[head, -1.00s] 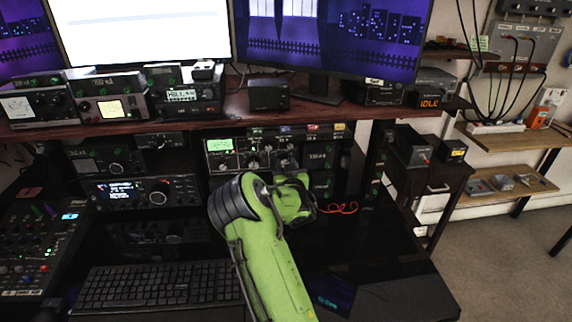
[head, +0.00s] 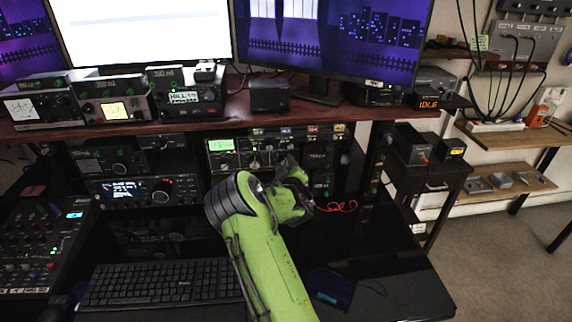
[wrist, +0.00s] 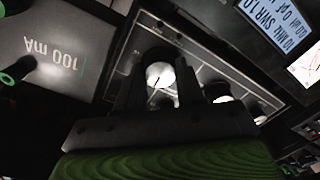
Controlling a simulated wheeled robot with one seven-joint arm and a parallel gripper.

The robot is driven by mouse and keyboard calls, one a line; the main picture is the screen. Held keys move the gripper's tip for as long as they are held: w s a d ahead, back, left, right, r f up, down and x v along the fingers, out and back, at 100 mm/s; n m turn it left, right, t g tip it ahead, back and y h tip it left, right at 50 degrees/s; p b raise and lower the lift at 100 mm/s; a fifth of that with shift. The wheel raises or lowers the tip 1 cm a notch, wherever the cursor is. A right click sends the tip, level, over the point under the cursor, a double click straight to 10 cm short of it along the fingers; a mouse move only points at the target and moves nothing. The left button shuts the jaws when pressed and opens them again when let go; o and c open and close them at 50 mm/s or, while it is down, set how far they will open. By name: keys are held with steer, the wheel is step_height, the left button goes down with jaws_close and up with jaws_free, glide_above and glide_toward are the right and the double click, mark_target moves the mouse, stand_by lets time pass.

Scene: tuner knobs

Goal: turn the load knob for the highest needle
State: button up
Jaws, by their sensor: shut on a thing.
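The tuner (head: 240,166) sits under the wooden shelf in the head view, with a green-lit meter (head: 221,145) at its upper left. The meter's needle is too small to read. In the wrist view a pale round knob (wrist: 160,74) with a dark pointer line lies between the two fingers of my gripper (wrist: 158,84). My gripper is shut on this knob; its label is not legible. Two more pale knobs, one of them nearby (wrist: 222,98), show to the right on the same dark panel. In the head view my arm hides part of the tuner's front.
A grey box marked 100 mA (wrist: 45,50) is close on the left in the wrist view. A lit text display (wrist: 272,25) is at upper right. A keyboard (head: 160,284) lies on the desk, and a red cable (head: 336,206) lies right of my gripper.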

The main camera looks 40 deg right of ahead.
stand_by(0.3)
steer(key=shift+f, duration=0.1)
steer(key=o, duration=1)
steer(key=shift+o, duration=0.2)
steer(key=p+v, duration=0.3)
steer(key=v, duration=1.2)
steer(key=shift+s+a+p, duration=0.2)
steer(key=shift+s+p, duration=0.1)
steer(key=shift+p, duration=0.1)
